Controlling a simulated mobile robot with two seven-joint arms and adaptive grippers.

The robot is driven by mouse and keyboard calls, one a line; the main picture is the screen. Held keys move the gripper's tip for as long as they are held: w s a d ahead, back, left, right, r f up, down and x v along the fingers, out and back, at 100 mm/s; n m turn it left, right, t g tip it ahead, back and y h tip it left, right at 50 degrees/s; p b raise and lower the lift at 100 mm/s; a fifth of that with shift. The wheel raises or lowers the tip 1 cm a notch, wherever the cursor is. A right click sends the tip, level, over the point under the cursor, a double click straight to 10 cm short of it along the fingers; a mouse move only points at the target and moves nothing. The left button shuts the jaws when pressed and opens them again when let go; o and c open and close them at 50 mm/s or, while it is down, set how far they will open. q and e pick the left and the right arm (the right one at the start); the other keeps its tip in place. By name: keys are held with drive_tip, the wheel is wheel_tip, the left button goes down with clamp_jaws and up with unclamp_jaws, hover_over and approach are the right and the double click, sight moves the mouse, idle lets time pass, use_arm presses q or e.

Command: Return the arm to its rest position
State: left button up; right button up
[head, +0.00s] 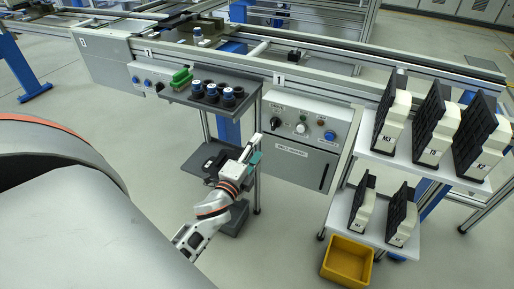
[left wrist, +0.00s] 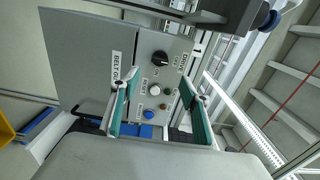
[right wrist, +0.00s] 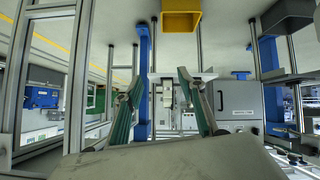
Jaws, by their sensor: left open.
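My left arm (head: 215,200), white with orange rings, reaches up from the bottom of the head view. Its gripper (head: 253,150) is in front of the small shelf cart, left of the control box. In the left wrist view the left gripper (left wrist: 158,76) is open, its two green-lined fingers wide apart with nothing between them. The control box face with its knob and buttons shows beyond them. In the right wrist view my right gripper (right wrist: 160,78) is also open and empty. The right gripper does not show clearly in the head view.
The control box (head: 302,140) hangs under the conveyor rail. A white rack (head: 390,163) with black-and-cream units stands right, above a yellow bin (head: 347,262). Open floor lies between arm and bin.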

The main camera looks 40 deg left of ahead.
use_arm(q)
drive_tip(key=shift+d, duration=0.1)
drive_tip(key=s+d+f+n+g+h+p, duration=0.3)
drive_tip(key=s+d+f+n, duration=0.2)
drive_tip(key=s+d, duration=0.5)
drive_tip(key=s+d+f+n+g+h+p, duration=0.4)
drive_tip(key=s+d+f, duration=0.5)
drive_tip(key=s, duration=0.4)
drive_tip(key=shift+d+f+n, duration=0.25)
drive_tip(key=shift+d+n, duration=0.35)
drive_tip(key=shift+n, duration=0.3)
use_arm(e)
drive_tip(key=shift+m, duration=0.3)
drive_tip(key=r, duration=0.1)
drive_tip(key=a+r, duration=0.1)
drive_tip(key=r, duration=0.2)
drive_tip(key=shift+s+a+r, duration=0.25)
drive_tip(key=shift+s+r, duration=0.05)
drive_tip(key=shift+r, duration=0.1)
